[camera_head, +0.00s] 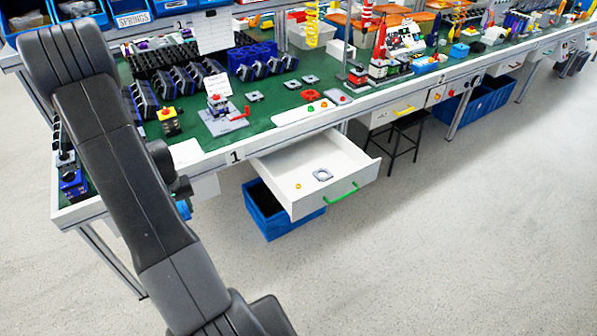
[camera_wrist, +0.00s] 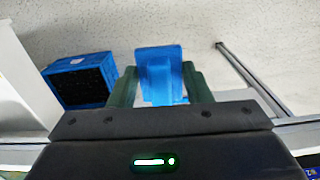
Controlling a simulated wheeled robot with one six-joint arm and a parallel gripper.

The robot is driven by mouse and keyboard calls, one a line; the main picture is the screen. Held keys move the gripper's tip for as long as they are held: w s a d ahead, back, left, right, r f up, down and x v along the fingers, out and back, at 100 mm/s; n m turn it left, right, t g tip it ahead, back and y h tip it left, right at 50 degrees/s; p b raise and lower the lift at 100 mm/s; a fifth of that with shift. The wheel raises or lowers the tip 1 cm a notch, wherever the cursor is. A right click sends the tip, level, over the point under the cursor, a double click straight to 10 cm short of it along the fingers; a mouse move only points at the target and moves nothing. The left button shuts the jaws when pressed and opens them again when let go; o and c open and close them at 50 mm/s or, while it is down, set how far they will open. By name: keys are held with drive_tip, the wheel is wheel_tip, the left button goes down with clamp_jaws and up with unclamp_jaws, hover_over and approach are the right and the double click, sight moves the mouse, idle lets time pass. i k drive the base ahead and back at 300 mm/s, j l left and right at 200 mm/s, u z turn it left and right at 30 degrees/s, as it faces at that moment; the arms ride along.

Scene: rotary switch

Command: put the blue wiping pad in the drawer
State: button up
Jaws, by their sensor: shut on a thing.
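The blue wiping pad (camera_wrist: 158,72) is between the green fingers of my gripper (camera_wrist: 160,85) in the wrist view. My gripper is shut on it and holds it over the floor. In the head view a small blue patch (camera_head: 184,208) beside my arm appears to be the pad; my arm hides most of the gripper. The white drawer (camera_head: 345,186) is pulled open under the bench, to the right of my gripper. It holds a grey square plate (camera_head: 322,175) and a small yellow part (camera_head: 298,186). Its green handle (camera_head: 342,191) is on the front.
A blue crate (camera_head: 270,222) stands on the floor under the drawer; it also shows in the wrist view (camera_wrist: 80,82). The green bench top (camera_head: 262,118) carries a red-lever switch fixture (camera_head: 222,114) and several parts. A stool (camera_head: 406,138) stands farther right. The front floor is clear.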

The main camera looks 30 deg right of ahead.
sight(307, 165)
drive_tip(key=i+l, duration=0.1)
drive_tip(key=l, duration=0.5)
drive_tip(key=i+l, duration=0.1)
drive_tip(key=l, duration=1.05)
drive_tip(key=i, duration=0.05)
